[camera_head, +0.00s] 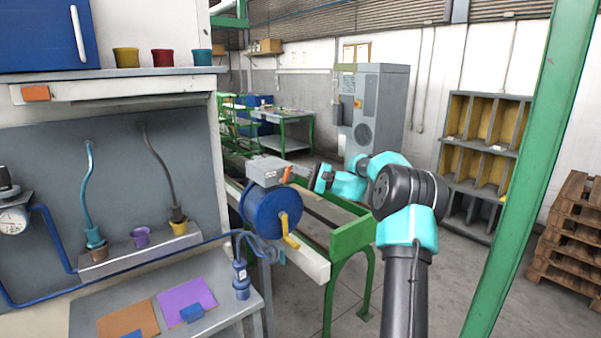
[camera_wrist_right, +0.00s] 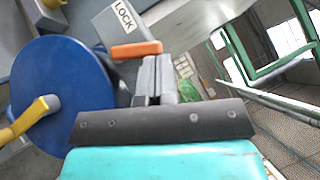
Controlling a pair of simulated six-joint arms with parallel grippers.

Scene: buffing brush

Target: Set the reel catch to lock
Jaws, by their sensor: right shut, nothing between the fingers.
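The blue hose reel (camera_head: 262,212) has a yellow crank (camera_head: 291,242) and a grey catch housing (camera_head: 266,169) on top. In the right wrist view the blue reel (camera_wrist_right: 60,90) is at left, and a LOCK label (camera_wrist_right: 124,16) is on the grey housing. The orange catch lever (camera_wrist_right: 137,50) lies below the label; it also shows in the head view (camera_head: 286,174). My right gripper (camera_wrist_right: 158,62) is shut and empty, its tips right at the lever's right end. I cannot tell whether they touch. My left gripper is not in view.
A green-framed bench (camera_head: 350,238) stands beside the reel. A green post (camera_head: 530,170) rises at right, with a pigeonhole rack (camera_head: 478,160) and pallets (camera_head: 572,235) behind. Open floor lies right of the bench.

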